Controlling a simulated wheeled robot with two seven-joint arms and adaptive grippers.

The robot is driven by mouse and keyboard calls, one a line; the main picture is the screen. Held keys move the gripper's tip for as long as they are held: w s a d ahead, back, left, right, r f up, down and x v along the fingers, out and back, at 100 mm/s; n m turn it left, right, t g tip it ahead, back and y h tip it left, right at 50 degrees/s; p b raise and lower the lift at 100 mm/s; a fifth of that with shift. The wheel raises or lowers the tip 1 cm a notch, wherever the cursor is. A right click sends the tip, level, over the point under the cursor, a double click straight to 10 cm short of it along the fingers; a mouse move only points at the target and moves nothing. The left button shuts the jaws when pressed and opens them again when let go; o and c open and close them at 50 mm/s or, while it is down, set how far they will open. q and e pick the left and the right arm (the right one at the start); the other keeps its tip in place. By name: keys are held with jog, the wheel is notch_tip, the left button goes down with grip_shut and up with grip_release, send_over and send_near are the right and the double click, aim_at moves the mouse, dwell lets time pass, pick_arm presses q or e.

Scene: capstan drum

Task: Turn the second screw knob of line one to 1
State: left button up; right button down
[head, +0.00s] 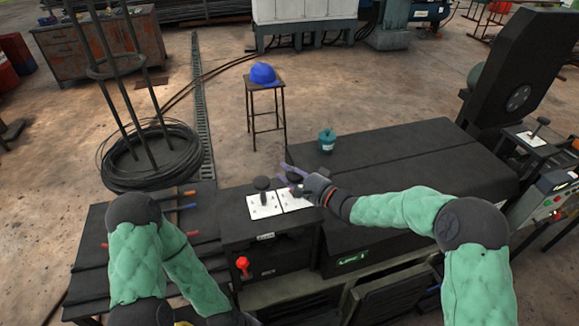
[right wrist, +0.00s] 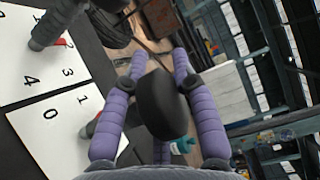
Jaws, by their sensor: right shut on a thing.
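Two black ball-topped screw knobs stand on white number plates on the machine's dark front box. In the head view the left knob (head: 262,184) stands free on its plate (head: 264,208). My right gripper (head: 291,175) is at the right knob, over the right plate (head: 296,202). In the right wrist view the purple fingers are closed around this knob's black ball (right wrist: 160,103). The numbers 0 and 1 show on its plate (right wrist: 40,140), and its grey stem with a bit of red is partly behind a finger. My left gripper is out of view; only its arm shows.
A teal mug (head: 327,140) stands on the machine's dark top, behind the gripper. A red knob (head: 242,264) sticks out of the front face. A stool with a blue cap (head: 263,73) and a wire coil (head: 150,155) stand behind.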

jog(key=n+g+y+p, duration=0.1)
jog(key=g+p, duration=0.1)
jog(key=n+g+y+p, duration=0.1)
jog(key=g, duration=0.1)
jog(key=n+g+y+p, duration=0.1)
jog(key=n+p, duration=0.1)
jog(key=shift+s+a+g+p, duration=0.2)
jog(key=shift+s+g+p, duration=0.15)
jog(key=shift+g, duration=0.05)
jog(key=shift+s+f+n+g+y+p, duration=0.15)
jog(key=shift+n+g+y+p, duration=0.3)
jog(key=shift+n+g, duration=0.55)
jog(key=shift+s+a+n+g+p, duration=0.1)
jog(key=shift+s+n+g+p, duration=0.15)
jog(key=shift+n+g, duration=0.55)
jog(key=shift+s+n+g+p, duration=0.2)
jog(key=shift+n+g, duration=0.1)
jog(key=shift+g, duration=1)
jog(key=c, duration=1)
grip_release()
jog(key=shift+o, duration=0.2)
jog(key=shift+w, duration=0.1)
